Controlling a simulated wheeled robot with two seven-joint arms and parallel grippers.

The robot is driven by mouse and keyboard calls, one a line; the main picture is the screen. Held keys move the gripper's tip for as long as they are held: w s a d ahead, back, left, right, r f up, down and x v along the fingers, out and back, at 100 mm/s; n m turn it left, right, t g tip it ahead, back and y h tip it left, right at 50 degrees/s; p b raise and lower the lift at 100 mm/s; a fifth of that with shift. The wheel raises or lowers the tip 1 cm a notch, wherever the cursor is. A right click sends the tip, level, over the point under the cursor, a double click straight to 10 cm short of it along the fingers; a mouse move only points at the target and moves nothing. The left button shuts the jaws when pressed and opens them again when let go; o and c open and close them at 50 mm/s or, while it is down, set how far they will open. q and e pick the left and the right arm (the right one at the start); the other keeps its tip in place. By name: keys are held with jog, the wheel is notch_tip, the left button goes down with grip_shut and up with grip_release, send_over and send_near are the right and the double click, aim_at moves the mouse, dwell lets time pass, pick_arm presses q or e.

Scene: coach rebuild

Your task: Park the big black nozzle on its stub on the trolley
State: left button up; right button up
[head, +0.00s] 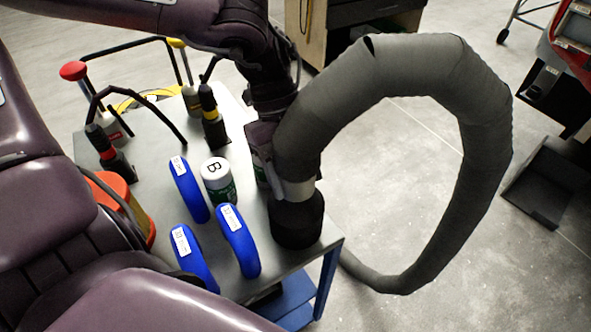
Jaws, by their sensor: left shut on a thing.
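The big black nozzle (297,222) is at the end of a thick grey hose (395,68), below a pale metal collar (294,188). It points down at the right corner of the grey-topped trolley (259,292). My left gripper (268,165) is shut at the collar end of the nozzle, on its left side; its fingertips are mostly hidden. No stub shows; the nozzle covers that corner, and I cannot tell whether it is seated or just above the top. My right gripper is not in view.
Several blue rounded pieces (238,241) and a white-lidded jar marked B (217,180) stand just left of the nozzle. Black tools with red and yellow parts (212,118) stand farther back. The hose loops right over open floor (410,170). A dark bin (548,182) is at right.

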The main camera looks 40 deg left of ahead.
pick_arm(q)
jog(key=o, duration=1.6)
jog(key=shift+f, duration=0.1)
jog(key=shift+o, duration=0.2)
jog(key=shift+p+v, duration=3.15)
jog(key=shift+v, duration=0.95)
jog(key=v, duration=0.7)
jog(key=shift+r+b, duration=0.3)
jog(key=shift+a, duration=0.1)
